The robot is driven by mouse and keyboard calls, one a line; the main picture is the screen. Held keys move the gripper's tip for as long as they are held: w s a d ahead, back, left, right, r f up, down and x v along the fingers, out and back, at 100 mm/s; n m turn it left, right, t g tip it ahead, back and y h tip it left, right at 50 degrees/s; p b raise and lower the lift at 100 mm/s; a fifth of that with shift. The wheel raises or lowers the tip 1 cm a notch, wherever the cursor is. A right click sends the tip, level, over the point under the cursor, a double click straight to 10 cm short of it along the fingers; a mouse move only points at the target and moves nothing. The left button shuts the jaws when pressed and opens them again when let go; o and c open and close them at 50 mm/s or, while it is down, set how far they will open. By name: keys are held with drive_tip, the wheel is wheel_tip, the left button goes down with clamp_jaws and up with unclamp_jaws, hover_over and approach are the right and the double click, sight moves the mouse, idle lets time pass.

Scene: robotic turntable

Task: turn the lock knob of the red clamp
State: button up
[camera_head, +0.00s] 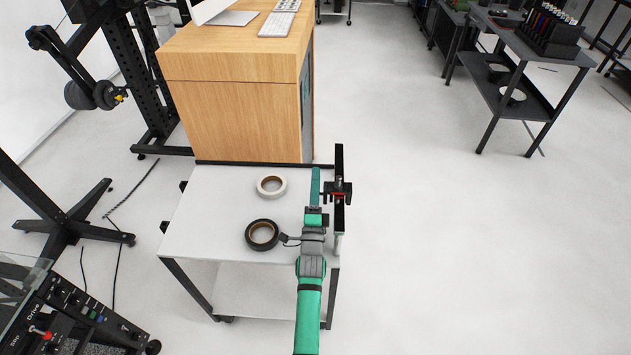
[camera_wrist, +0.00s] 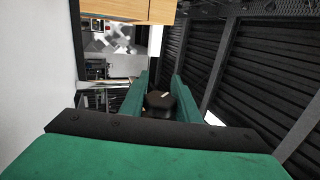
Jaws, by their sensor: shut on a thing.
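The red clamp (camera_head: 338,194) is small, with red and black parts, and sits on a black upright bar (camera_head: 339,160) at the right edge of the white table. My green gripper (camera_head: 316,178) is just left of the clamp, at about its height. In the wrist view, my gripper's two green fingers (camera_wrist: 160,86) stand on either side of the round black lock knob (camera_wrist: 162,101) and are shut on it. The knob has a small light mark on its top. The red part of the clamp does not show in the wrist view.
The white table (camera_head: 205,215) bears a white tape roll (camera_head: 261,187) and a black tape roll (camera_head: 249,242) left of my arm. A wooden cabinet (camera_head: 235,122) stands behind it. Ribbed black panels (camera_wrist: 235,65) fill the wrist view's right side. Floor right of the table is clear.

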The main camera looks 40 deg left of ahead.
drive_tip(key=o, duration=1.1)
drive_tip(key=shift+c, duration=0.2)
drive_tip(key=v, duration=0.5)
drive_tip(key=shift+s+d+f, duration=0.15)
drive_tip(key=shift+s+d, duration=0.05)
drive_tip(key=shift+s, duration=0.05)
drive_tip(key=s+d, duration=0.6)
drive_tip(key=s, duration=0.3)
drive_tip(key=shift+s+d, duration=0.2)
drive_tip(key=shift+s+a, duration=0.1)
drive_tip(key=shift+s, duration=0.05)
